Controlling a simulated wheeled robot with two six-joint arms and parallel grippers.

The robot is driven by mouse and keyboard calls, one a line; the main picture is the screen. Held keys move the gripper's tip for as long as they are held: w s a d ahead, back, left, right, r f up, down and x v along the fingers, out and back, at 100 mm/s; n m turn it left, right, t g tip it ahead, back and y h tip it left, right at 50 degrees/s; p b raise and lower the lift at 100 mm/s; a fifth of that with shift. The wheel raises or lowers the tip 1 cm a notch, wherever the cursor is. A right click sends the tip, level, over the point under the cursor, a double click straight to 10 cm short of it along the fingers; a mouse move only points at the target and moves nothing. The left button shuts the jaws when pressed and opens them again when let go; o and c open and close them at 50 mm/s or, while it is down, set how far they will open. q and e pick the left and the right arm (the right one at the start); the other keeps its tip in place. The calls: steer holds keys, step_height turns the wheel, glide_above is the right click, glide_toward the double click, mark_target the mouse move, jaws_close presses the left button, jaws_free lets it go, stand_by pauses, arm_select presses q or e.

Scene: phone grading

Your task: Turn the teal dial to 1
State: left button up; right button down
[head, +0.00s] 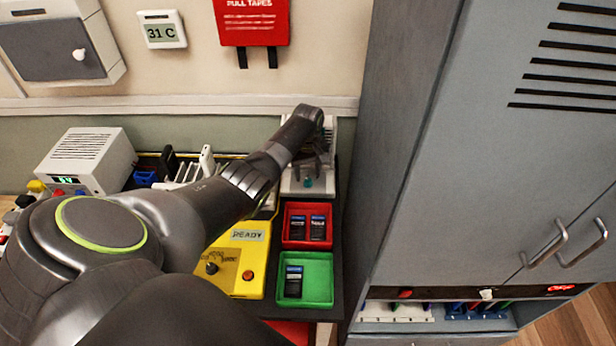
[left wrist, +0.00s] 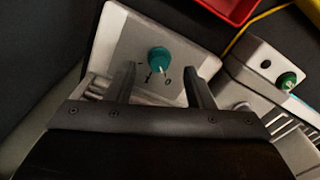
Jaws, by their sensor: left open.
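The teal dial (left wrist: 159,58) is on the sloping face of a light grey box (left wrist: 190,40); in the head view it is a small teal spot (head: 308,182) at the back of the bench. A white pointer mark shows at its lower edge in the left wrist view, near a printed 0; a mark like a 1 is to its left. I cannot read the exact setting. My left gripper (left wrist: 158,68) is open, with its fingertips on either side of the dial and a gap to each. In the head view it (head: 313,160) comes down over the box. My right gripper is out of view.
A red tray (head: 287,240) and a green tray (head: 320,290) holding phones sit in front of the box. A yellow READY unit (head: 255,262) is to their left. A tall grey cabinet (head: 400,130) stands close on the right. A grey unit with a green knob (left wrist: 287,80) is beside the dial box.

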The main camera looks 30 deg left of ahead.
mark_target(308, 182)
arm_select(q)
steer(key=shift+f, duration=1.4)
steer(key=c, duration=1)
